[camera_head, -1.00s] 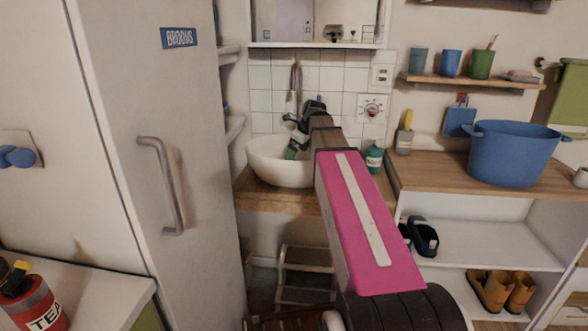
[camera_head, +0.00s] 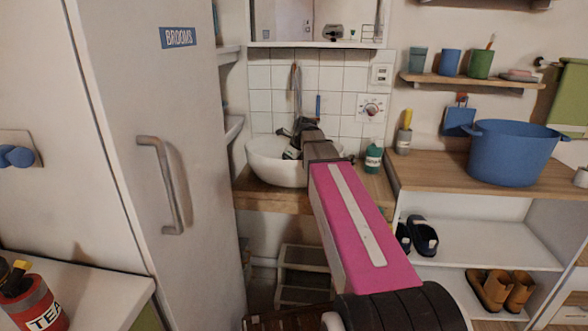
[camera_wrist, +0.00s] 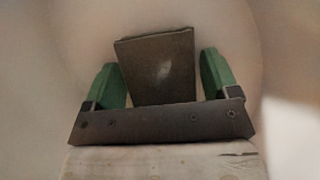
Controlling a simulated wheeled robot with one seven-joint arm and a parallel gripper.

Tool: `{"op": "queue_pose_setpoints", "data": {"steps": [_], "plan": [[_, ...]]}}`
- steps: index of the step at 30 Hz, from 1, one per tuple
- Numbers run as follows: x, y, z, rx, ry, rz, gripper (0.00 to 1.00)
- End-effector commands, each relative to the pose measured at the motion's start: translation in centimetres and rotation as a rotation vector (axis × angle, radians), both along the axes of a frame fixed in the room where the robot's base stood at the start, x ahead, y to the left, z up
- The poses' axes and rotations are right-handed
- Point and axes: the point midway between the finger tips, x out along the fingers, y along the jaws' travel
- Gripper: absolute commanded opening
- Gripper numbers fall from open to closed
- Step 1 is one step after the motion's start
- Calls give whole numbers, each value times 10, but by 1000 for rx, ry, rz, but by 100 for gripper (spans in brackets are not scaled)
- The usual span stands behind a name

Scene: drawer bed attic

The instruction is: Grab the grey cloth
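A narrow grey hanging thing (camera_head: 296,85), which looks like the grey cloth, hangs on the white tiles above the sink. My gripper (camera_head: 290,152) is inside the white round basin (camera_head: 268,165), below it and apart from it; my wrist partly hides the fingers. In the wrist view my gripper (camera_wrist: 163,80) has its two green fingers well apart. A flat dark slab (camera_wrist: 155,65) shows between them; I cannot tell whether it is part of my gripper. Pale basin surface fills the background there, and no cloth can be made out.
A green bottle (camera_head: 373,158) stands right of the basin. A blue pot (camera_head: 513,150) is on the wooden counter (camera_head: 430,172) at the right. A tall white cabinet (camera_head: 165,100) bounds the left side. A shelf with cups (camera_head: 450,62) is at the upper right.

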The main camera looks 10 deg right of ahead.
Motion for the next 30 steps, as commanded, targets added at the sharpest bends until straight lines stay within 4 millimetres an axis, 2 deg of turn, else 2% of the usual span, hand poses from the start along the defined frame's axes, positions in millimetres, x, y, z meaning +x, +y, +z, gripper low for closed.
{"op": "queue_pose_setpoints", "data": {"steps": [1, 3, 5, 6, 17, 23, 30], "plan": [[0, 0, 0, 0, 0, 0, 64], [0, 0, 0, 0, 0, 0, 49], [0, 0, 0, 0, 0, 0, 49], [0, 0, 0, 0, 0, 0, 45], [0, 0, 6, 0, 0, 0, 45], [1, 0, 27, 0, -2, 1, 45], [2, 0, 78, 0, -3, 0, 45]]}}
